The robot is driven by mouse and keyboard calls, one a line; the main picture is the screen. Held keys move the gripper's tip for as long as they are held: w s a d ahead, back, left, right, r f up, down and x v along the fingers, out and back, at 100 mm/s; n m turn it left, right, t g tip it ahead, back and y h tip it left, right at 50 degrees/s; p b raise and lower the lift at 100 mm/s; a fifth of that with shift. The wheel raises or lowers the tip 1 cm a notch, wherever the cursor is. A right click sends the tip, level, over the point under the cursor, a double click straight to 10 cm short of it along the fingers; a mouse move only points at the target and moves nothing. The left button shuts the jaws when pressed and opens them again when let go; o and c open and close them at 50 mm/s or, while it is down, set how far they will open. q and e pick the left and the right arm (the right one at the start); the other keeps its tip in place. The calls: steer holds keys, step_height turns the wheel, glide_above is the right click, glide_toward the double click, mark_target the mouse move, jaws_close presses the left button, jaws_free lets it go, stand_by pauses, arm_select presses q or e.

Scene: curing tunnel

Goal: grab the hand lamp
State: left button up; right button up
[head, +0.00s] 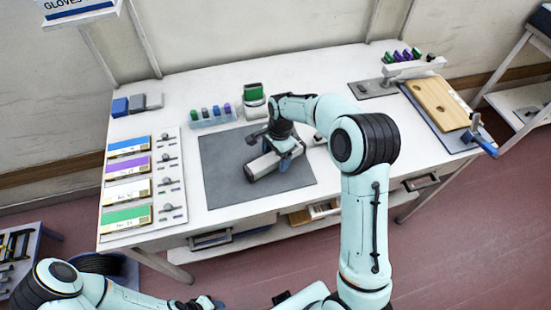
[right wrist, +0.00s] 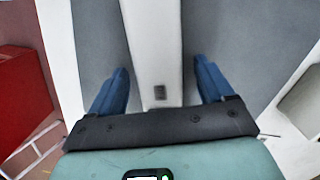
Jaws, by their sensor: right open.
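The hand lamp, a pale bar-shaped body (head: 262,166), lies on the dark grey mat (head: 222,160) on the white bench. My right gripper (head: 287,157) is over its right part and hides some of it. In the right wrist view the lamp (right wrist: 153,45) runs between the two blue fingers of my right gripper (right wrist: 160,75), with a small dark switch near the palm. A gap shows on each side, so the jaws are open and not closed on it. My left gripper (head: 207,302) is low at the bottom edge, away from the bench, too small to read.
A clear bin with coloured items (head: 212,117) and a green-topped container (head: 253,100) stand behind the mat. A board with coloured labels (head: 127,190) lies left. A wooden board (head: 437,102) lies right. The mat's left part is free.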

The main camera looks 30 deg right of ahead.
steer(key=shift+r, duration=0.1)
jaws_close()
